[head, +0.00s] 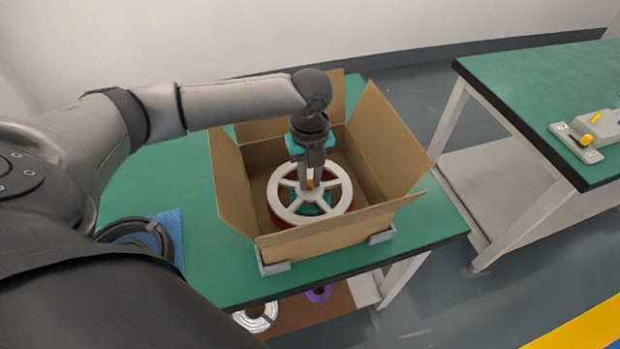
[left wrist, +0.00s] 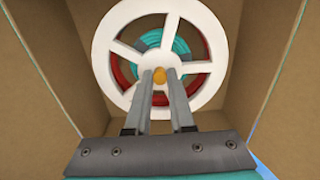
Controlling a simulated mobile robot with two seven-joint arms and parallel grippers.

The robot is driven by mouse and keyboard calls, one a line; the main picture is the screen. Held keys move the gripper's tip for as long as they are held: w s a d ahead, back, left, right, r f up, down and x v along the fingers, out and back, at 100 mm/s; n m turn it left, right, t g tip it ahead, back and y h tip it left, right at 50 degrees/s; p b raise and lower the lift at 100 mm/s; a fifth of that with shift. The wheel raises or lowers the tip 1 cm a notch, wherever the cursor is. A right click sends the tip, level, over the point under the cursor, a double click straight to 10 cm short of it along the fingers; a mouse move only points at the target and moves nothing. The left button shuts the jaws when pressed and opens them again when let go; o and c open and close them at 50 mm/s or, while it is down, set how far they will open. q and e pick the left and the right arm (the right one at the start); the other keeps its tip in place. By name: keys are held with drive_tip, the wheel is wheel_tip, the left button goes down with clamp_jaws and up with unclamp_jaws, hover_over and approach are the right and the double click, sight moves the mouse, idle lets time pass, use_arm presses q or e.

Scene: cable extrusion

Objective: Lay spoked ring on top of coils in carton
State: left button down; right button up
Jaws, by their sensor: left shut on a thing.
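The white spoked ring (head: 285,207) is inside the open carton (head: 320,237), above red and teal coils. In the left wrist view the ring (left wrist: 104,52) faces the camera, with a red coil (left wrist: 201,80) and a teal coil (left wrist: 180,38) showing through its gaps. My left gripper (head: 311,184) points down into the carton and is shut at the ring's hub, by a small orange-yellow knob (left wrist: 160,74). I cannot tell whether the ring touches the coils. My right gripper is not in view.
The carton's flaps (head: 391,125) stand open on the green table (head: 202,260), with grey corner brackets (head: 275,268) at its base. A black cable coil on a blue mat (head: 172,226) lies at the left. Another green table (head: 540,85) stands at the right.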

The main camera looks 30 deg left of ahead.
sight(310, 182)
use_arm(q)
drive_tip(key=shift+f, duration=0.2)
drive_tip(key=shift+f, duration=0.3)
drive_tip(key=c, duration=0.8)
unclamp_jaws()
drive_tip(key=shift+r, duration=0.1)
drive_tip(key=shift+r, duration=0.3)
wheel_tip(310, 182, up, 12)
drive_tip(key=p, duration=0.3)
drive_tip(key=shift+r+p, duration=0.25)
drive_tip(key=shift+p, duration=0.05)
